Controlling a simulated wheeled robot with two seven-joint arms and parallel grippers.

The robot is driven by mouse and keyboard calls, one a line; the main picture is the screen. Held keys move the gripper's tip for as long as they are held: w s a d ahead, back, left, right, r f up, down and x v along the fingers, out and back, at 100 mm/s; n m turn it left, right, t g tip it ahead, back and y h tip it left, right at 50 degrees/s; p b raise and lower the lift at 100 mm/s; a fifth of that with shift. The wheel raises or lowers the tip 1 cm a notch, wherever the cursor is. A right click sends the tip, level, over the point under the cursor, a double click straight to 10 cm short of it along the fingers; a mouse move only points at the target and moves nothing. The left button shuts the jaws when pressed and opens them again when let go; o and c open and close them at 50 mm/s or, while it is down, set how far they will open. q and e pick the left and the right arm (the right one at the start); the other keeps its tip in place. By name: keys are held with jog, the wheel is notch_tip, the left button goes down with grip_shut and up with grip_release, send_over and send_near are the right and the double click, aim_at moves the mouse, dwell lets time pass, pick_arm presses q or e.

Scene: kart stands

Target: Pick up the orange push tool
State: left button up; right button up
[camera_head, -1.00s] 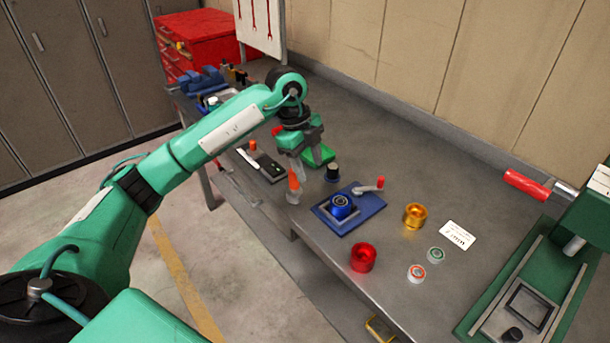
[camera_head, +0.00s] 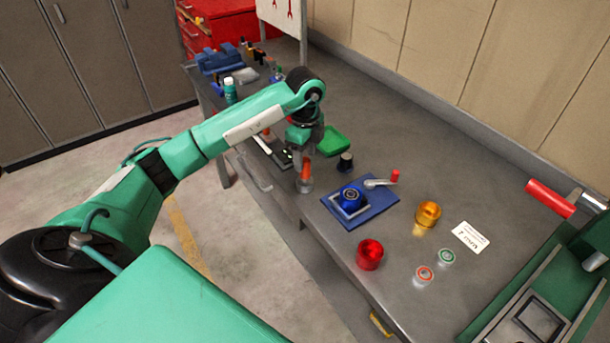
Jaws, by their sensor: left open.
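The orange push tool (camera_head: 306,170) is in the camera_head view, left of centre, at the front edge of the grey bench. It looks upright, with an orange upper part and a grey lower end. My left gripper (camera_head: 304,157) points down right over it, jaws open. The fingers overlap the tool's top in the picture; whether they are around it or touching it I cannot tell. The top of the tool is hidden. My right gripper is not in view.
Red (camera_head: 370,254) and gold cups (camera_head: 428,213) stand farther right. A green press (camera_head: 520,300) fills the right corner.

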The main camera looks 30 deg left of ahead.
aim_at(305, 168)
pick_arm(q)
jog(key=f, duration=0.1)
jog(key=f+p, duration=0.1)
jog(key=f, duration=0.1)
jog(key=shift+s+d+f, duration=0.1)
jog(key=shift+s+f, duration=0.2)
jog(key=shift+f, duration=0.65)
jog(key=c, duration=1.1)
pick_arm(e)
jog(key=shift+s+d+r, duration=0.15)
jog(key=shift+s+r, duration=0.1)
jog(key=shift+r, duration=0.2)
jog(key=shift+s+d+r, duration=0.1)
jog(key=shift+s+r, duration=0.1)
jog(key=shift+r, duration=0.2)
pick_arm(q)
jog(key=shift+o, duration=0.2)
jog(key=shift+r, duration=0.1)
